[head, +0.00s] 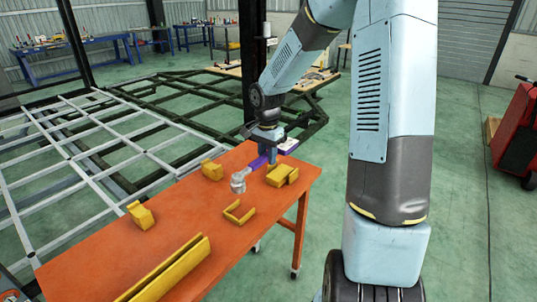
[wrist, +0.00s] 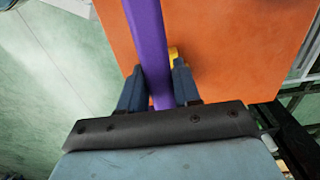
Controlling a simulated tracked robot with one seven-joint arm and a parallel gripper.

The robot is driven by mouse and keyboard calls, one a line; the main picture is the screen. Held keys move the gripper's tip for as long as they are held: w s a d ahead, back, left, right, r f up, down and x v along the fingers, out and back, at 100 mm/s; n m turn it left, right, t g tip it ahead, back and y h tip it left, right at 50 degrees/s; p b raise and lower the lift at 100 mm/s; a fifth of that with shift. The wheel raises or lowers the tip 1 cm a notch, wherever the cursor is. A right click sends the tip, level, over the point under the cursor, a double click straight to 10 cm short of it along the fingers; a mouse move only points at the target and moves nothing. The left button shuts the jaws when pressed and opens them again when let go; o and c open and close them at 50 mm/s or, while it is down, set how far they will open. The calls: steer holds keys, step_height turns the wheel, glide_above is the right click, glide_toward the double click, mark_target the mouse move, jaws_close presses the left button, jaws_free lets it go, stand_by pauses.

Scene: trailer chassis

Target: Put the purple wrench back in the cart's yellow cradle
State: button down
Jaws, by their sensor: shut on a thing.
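The purple wrench (head: 257,163) is over the far part of the orange cart top (head: 170,215), its silver head (head: 238,182) toward the near left. My gripper (head: 268,156) is shut on its purple handle, which also shows between the two dark fingers in the wrist view (wrist: 148,50). I cannot tell whether the wrench head touches the top. Several yellow holders stand on the cart: a block (head: 211,170) left of the wrench, a notched block (head: 281,175) right of it, and a low bracket (head: 239,212) nearer me. Which one is the cradle is unclear.
Another yellow block (head: 140,215) and a long yellow channel (head: 167,270) sit on the cart's left and near parts. A small white and purple item (head: 288,146) shows beyond my gripper. The trailer frame (head: 90,150) lies behind the cart. A red cabinet (head: 515,135) stands far right.

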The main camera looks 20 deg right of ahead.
steer(key=shift+d+f, duration=0.1)
steer(key=shift+f, duration=4.75)
steer(key=shift+c, duration=1.1)
jaws_free()
steer(key=shift+r, duration=0.1)
steer(key=shift+r, duration=3.9)
steer(key=shift+s, duration=0.1)
